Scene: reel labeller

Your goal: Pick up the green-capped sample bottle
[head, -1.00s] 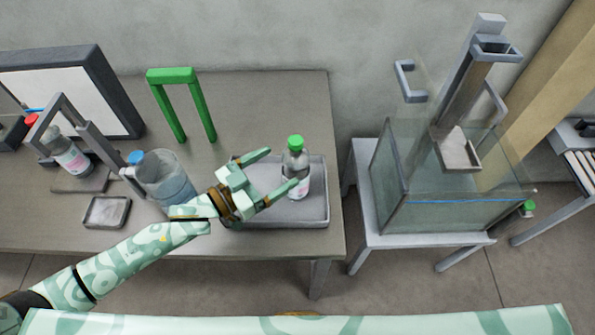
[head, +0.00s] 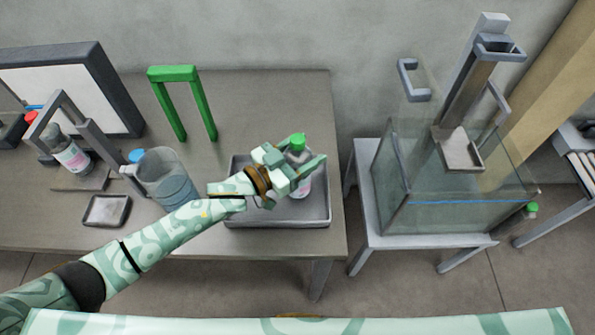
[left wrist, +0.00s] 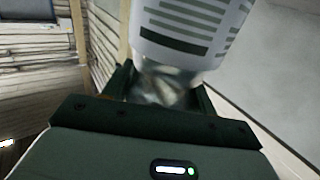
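The green-capped sample bottle (head: 303,187) stands upright at the right side of the grey tray (head: 285,222) on the table. My left gripper (head: 308,156) is at the bottle's upper part, below the green cap, and covers part of it. In the left wrist view the bottle's white label (left wrist: 190,30) and clear shoulder lie between the dark fingers (left wrist: 165,95). Whether the fingers press on the bottle cannot be told. My right gripper is not in view.
A clear beaker (head: 165,178) stands left of the tray, near a red-capped bottle (head: 72,157) in a grey frame. A green arch (head: 174,75) stands behind. A glass tank (head: 455,215) is on a stand at right. Another green cap (head: 531,207) shows beyond it.

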